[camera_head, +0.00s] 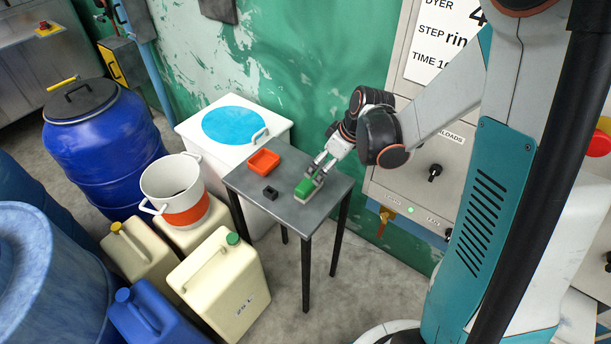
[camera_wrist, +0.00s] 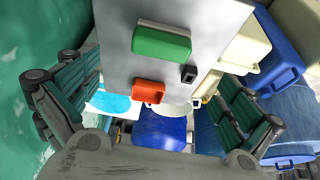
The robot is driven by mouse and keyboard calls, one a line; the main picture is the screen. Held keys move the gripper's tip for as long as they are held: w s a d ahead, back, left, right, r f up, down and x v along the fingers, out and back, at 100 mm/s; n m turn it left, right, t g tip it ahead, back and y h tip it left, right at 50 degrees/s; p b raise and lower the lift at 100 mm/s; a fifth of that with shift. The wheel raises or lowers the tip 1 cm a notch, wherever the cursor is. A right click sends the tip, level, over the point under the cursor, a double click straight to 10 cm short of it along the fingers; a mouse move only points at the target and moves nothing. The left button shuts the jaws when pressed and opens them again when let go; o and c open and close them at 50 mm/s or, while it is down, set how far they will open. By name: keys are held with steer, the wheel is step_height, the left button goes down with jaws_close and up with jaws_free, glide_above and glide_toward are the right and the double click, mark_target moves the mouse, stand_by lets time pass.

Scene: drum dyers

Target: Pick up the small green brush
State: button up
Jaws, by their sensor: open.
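The small green brush (camera_head: 306,189) has a green back and a pale strip beneath it. It lies on the grey table (camera_head: 320,211) near the front right edge. It also shows in the wrist view (camera_wrist: 161,43), upper middle, on the tabletop. My gripper (camera_head: 317,169) is just above and behind the brush in the head view. In the wrist view my gripper (camera_wrist: 151,78) has its two fingers wide apart, with nothing held between them.
An orange tray (camera_head: 263,162) and a small black block (camera_head: 270,193) share the table. A white tub with blue top (camera_head: 234,124), a white bucket (camera_head: 176,185) and canisters (camera_head: 222,283) stand left. A control panel (camera_head: 437,178) is at right. The tabletop's front is bare.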

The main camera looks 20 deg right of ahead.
mark_target(309, 183)
steer(key=b+x, duration=0.2)
steer(key=x, duration=0.6)
steer(key=shift+f+b, duration=0.1)
steer(key=shift+b, duration=0.2)
steer(key=shift+a+b+x, duration=0.2)
steer(key=shift+b+x, duration=1.1)
steer(key=shift+x, duration=1.4)
steer(key=c, duration=1)
